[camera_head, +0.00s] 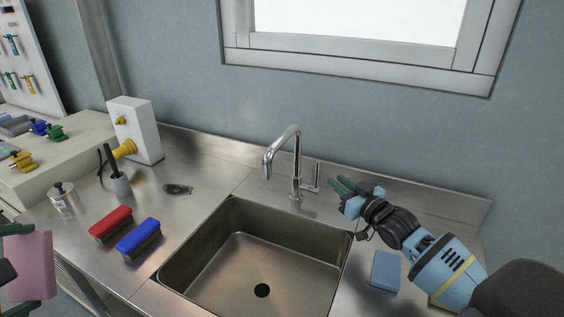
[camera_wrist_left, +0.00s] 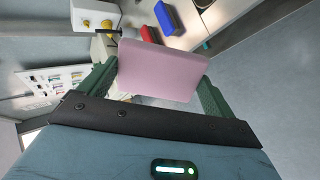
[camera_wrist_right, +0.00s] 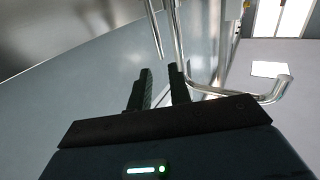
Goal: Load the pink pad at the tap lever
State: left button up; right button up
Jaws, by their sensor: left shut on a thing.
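The pink pad (camera_head: 30,268) is at the lower left edge of the head view, held up off the counter. My left gripper (camera_wrist_left: 158,88) is shut on the pad, with a green finger at each side of it. The chrome tap (camera_head: 297,165) stands behind the sink, with its upright tap lever (camera_head: 317,176) on its right side. My right gripper (camera_head: 340,185) is just right of the lever. In the right wrist view its two fingers (camera_wrist_right: 158,80) are apart with nothing between them. The lever (camera_wrist_right: 154,30) shows beyond the fingertips, apart from them.
The sink (camera_head: 250,265) is empty. A red brush (camera_head: 111,223) and a blue brush (camera_head: 138,238) lie left of it. A blue sponge (camera_head: 386,270) lies right of it. The wall is close behind the tap.

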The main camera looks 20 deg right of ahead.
aim_at(316, 178)
pick_arm(q)
jog(key=shift+w+f+b, duration=0.15)
jog(key=shift+f+b, duration=0.15)
jog(key=shift+f, duration=0.5)
jog(key=shift+w+f+b, duration=0.15)
jog(key=shift+f+b, duration=0.15)
jog(key=shift+f, duration=0.5)
pick_arm(e)
jog(key=shift+w+a, duration=0.2)
jog(key=shift+w, duration=1.75)
jog(key=shift+w+a, duration=0.25)
jog(key=shift+w, duration=1.75)
jog(key=shift+w+a, duration=0.2)
jog(key=shift+w, duration=1.75)
jog(key=shift+c, duration=0.2)
grip_shut()
